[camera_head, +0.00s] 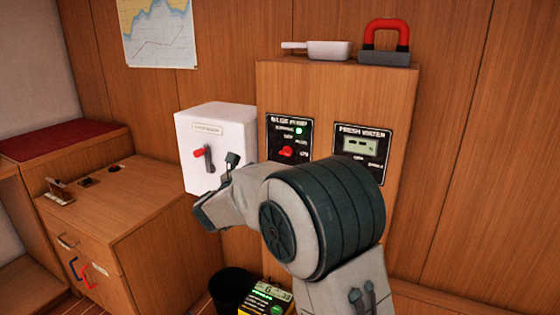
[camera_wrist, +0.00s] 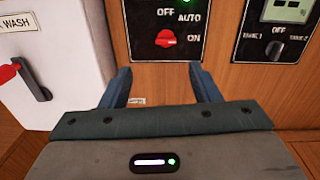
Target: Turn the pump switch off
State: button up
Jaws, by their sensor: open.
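The bilge pump panel (camera_head: 275,135) is a black plate on the front of the wooden cabinet. It carries a red rotary switch knob (camera_head: 286,151) and a lit green lamp (camera_head: 299,130). In the wrist view the red knob (camera_wrist: 166,38) sits among the labels OFF, AUTO and ON; I cannot tell for sure which one it points at. My gripper (camera_wrist: 160,72) is open and empty. Its two fingers are spread below the panel in the wrist view, with the knob above and between their tips, apart from both.
Right of it is a fresh water panel (camera_head: 361,152) with a dark knob (camera_wrist: 276,49). A white box (camera_head: 217,130) with a red-tipped lever (camera_wrist: 36,84) stands left. A white pan-like thing (camera_head: 325,50) and a red-handled object (camera_head: 385,57) lie on the cabinet top.

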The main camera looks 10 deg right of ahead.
aim_at(284, 153)
jog(key=shift+m+h, duration=0.4)
jog(key=shift+m, duration=0.2)
jog(key=x, duration=0.4)
jog(key=p+x, duration=0.1)
jog(key=x, duration=0.4)
jog(key=p+x, duration=0.1)
jog(key=x, duration=0.3)
jog(key=shift+w+d+f, duration=0.2)
jog(key=shift+d+f, duration=0.2)
jog(key=shift+d, duration=0.05)
jog(key=c, duration=1)
jog(key=shift+a, duration=0.15)
